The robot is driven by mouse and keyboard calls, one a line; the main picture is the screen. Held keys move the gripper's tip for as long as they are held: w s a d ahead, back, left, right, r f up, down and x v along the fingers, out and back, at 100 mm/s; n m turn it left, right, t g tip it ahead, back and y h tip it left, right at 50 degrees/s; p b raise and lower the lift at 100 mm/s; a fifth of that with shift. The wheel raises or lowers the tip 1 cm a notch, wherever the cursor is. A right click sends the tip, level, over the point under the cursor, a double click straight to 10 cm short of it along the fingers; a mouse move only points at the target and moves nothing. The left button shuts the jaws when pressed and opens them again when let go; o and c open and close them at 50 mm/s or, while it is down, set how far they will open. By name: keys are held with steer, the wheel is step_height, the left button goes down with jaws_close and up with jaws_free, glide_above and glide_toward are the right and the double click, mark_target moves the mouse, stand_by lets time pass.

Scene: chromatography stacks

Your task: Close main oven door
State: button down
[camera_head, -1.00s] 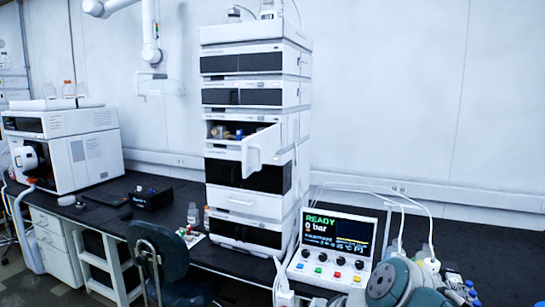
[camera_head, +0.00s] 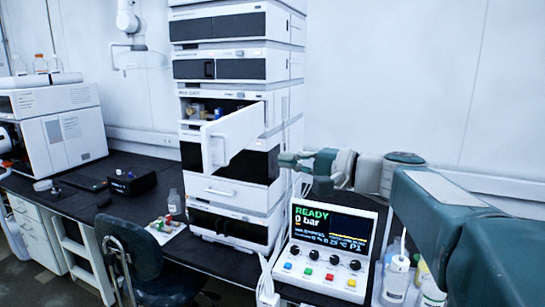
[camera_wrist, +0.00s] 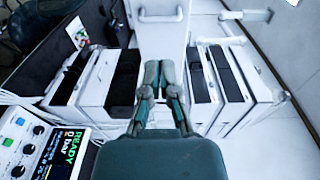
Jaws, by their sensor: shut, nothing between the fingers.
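The main oven door (camera_head: 232,135) is a white panel with a handle on its outer face. It stands swung out from the open compartment (camera_head: 215,108) in the middle of the white instrument stack, hinged at the right. Small coloured parts show inside. My gripper (camera_head: 285,159) is shut and empty, just right of the stack, a little lower than the door and apart from it in the picture. In the wrist view the shut fingers (camera_wrist: 159,66) point toward the white door (camera_wrist: 160,20), whose handle shows near their tips. I cannot tell whether they touch.
A control box (camera_head: 328,245) reading READY, 0 bar stands right of the stack, below my arm. Bottles (camera_head: 397,280) stand at its right. A dark chair (camera_head: 150,265) is in front of the bench. The wall behind my arm is bare.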

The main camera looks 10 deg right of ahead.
steer(key=x, duration=1.2)
steer(key=shift+d+f, duration=0.1)
steer(key=shift+d, duration=0.15)
